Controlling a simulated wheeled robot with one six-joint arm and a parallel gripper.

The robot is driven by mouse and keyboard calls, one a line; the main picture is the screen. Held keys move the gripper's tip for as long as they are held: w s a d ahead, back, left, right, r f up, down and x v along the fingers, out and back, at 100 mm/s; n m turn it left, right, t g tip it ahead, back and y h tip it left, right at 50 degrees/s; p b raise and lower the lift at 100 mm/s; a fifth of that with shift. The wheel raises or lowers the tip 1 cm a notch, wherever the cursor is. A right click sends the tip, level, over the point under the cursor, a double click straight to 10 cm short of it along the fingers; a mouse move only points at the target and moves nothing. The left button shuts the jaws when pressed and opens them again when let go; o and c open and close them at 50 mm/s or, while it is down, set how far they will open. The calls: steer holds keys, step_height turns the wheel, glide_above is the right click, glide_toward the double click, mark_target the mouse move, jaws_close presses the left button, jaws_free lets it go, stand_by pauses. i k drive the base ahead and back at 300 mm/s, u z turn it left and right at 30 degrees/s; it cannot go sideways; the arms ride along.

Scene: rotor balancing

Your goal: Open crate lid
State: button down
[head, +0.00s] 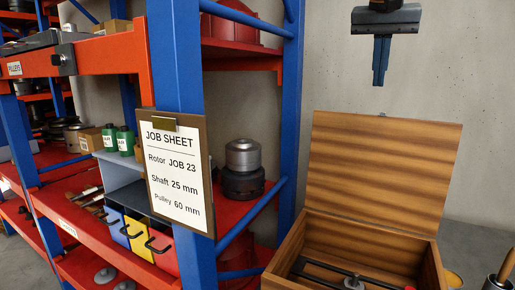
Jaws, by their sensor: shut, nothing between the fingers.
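A wooden crate (280,264) stands at the lower right, cut off by the bottom edge of the head view. Its lid (383,165) is up, standing nearly upright at the back of the crate, so the inside shows. Dark bars and a few small parts (352,281) lie inside. My gripper (380,84) hangs at the top right, above the lid's upper edge in the picture. Its two blue fingers point down and are shut together with nothing between them. It appears apart from the lid.
A blue and red shelf rack (183,75) fills the left side, close to the crate. A job sheet (177,175) on a clipboard hangs on its post. A grey metal part (243,160) stands on a shelf. A concrete wall (480,120) is behind.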

mark_target(381, 169)
steer(key=k, duration=0.95)
